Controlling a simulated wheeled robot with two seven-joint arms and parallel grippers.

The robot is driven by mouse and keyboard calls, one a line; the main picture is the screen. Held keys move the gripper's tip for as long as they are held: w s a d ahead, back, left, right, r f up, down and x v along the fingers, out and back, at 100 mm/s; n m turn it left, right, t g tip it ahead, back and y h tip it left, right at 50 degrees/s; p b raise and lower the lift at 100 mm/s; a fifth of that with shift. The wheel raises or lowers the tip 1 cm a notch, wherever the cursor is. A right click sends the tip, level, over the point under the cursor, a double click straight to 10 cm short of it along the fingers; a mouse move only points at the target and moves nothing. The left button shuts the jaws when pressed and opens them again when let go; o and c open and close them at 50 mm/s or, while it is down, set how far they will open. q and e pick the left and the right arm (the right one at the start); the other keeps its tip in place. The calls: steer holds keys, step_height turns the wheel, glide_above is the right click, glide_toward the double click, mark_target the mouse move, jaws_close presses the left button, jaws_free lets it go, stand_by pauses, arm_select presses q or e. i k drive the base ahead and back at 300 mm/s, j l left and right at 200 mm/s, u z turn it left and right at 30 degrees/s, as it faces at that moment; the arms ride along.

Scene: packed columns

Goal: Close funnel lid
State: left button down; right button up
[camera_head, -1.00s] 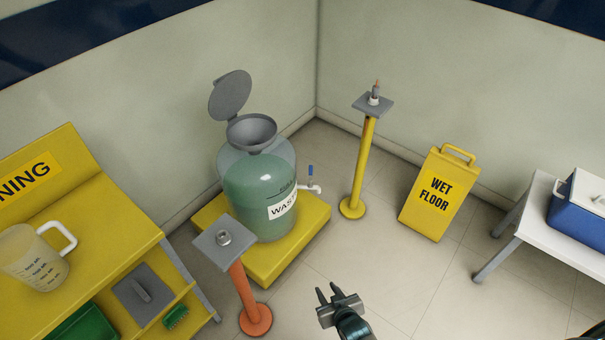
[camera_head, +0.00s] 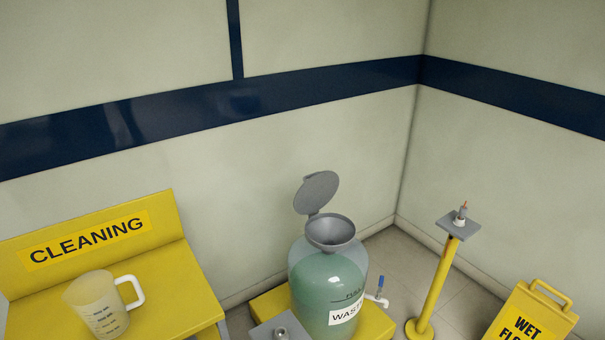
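The waste container (camera_head: 322,288) is a translucent drum with green liquid and a WASTE label, low in the middle of the head view. A grey funnel (camera_head: 330,233) sits in its top. The round grey funnel lid (camera_head: 317,191) is hinged at the funnel's back left edge. It stands raised and open, and the funnel mouth is uncovered. Neither of my grippers shows in the head view now.
The container stands on a yellow platform (camera_head: 375,322) near the room corner. A grey-topped post (camera_head: 281,331) stands in front. A yellow post (camera_head: 437,285) and wet floor sign (camera_head: 531,315) are right.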

mark_target(316, 192)
steer(key=i+l, duration=0.45)
steer(key=l, duration=0.15)
steer(key=i+l, duration=0.5)
steer(key=i+l+u, duration=0.1)
steer(key=i+l, duration=0.35)
steer(key=l, duration=0.2)
